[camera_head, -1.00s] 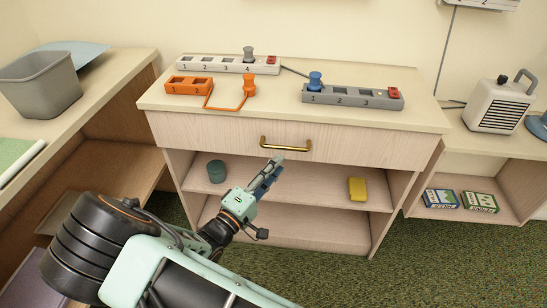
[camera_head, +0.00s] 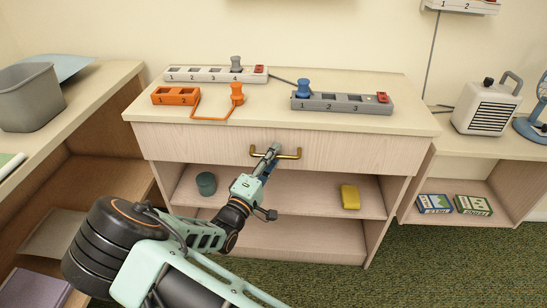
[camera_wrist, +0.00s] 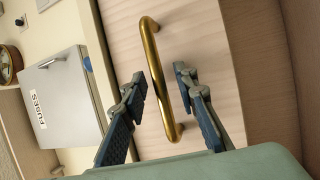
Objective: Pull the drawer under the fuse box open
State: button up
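The drawer (camera_head: 200,144) is a pale wood front beneath the cabinet top, and it looks closed. Its curved brass handle (camera_head: 290,155) is at the middle of the front. My gripper (camera_head: 268,156) is at the handle's left part in the head view. In the wrist view my gripper (camera_wrist: 162,88) is open, with one finger on each side of the brass handle (camera_wrist: 157,75) and gaps visible. I cannot tell whether the fingertips reach past the bar. The grey box labelled FUSES (camera_wrist: 62,100) is on the wall at left in the wrist view.
Power strips in white (camera_head: 205,74), orange (camera_head: 175,96) and grey (camera_head: 340,103) sit on the cabinet top (camera_head: 420,125). A green cylinder (camera_head: 206,184) and yellow block (camera_head: 350,197) stand on the shelf below the drawer. Green carpet (camera_head: 430,265) is clear in front at right.

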grip_shut()
dwell(0.5)
jog(key=s+p, duration=0.4)
jog(key=s, duration=2.1)
jog(key=shift+a, duration=0.4)
grip_release()
jog(key=shift+s+a, duration=0.1)
